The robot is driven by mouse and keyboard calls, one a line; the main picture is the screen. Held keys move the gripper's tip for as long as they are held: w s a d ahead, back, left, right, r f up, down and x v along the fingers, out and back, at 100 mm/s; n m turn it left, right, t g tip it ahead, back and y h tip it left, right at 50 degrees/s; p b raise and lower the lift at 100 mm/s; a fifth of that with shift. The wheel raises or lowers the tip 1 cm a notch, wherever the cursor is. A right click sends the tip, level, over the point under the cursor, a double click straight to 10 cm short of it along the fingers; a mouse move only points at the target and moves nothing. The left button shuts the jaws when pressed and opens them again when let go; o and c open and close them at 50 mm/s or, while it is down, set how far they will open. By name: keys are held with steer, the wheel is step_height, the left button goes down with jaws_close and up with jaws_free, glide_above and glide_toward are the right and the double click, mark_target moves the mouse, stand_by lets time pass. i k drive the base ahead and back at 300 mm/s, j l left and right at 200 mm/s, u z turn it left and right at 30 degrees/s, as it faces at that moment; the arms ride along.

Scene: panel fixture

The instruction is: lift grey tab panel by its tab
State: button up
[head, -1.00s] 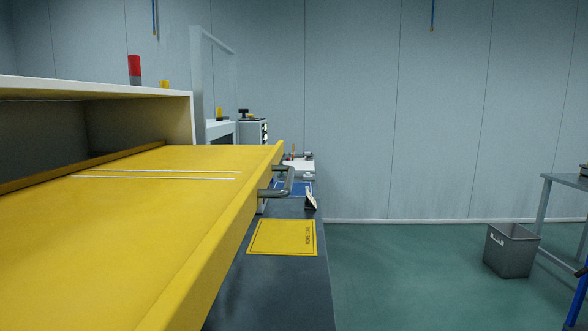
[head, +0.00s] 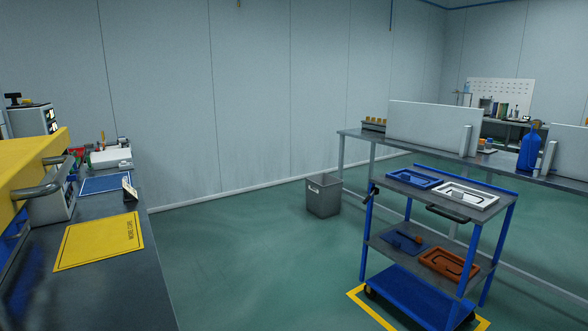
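No panel with a clear grey tab can be made out. A large light-grey upright panel (head: 433,128) stands on the far grey table (head: 352,133), with a narrow pale upright piece (head: 466,140) at its right end. A second light panel (head: 569,152) stands farther right, cut by the picture edge. I cannot tell whether either is the grey tab panel. My gripper is not in view.
A blue cart (head: 412,295) with trays on its shelves stands before the far table. A grey bin (head: 323,196) stands on the floor. At left are a yellow panel with handles (head: 28,160) and a dark bench (head: 128,270). Green floor between is clear.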

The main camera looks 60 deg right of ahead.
mark_target(472, 197)
steer(key=z, duration=2.6)
steer(key=i+l, duration=0.15)
steer(key=l, duration=0.25)
steer(key=i+l+u, duration=0.15)
steer(key=l, duration=0.2)
steer(key=i+l, duration=0.15)
steer(key=l, duration=0.25)
steer(key=i+l+u, duration=0.15)
steer(key=l, duration=0.25)
steer(key=i+l+u, duration=0.2)
steer(key=i+l, duration=0.45)
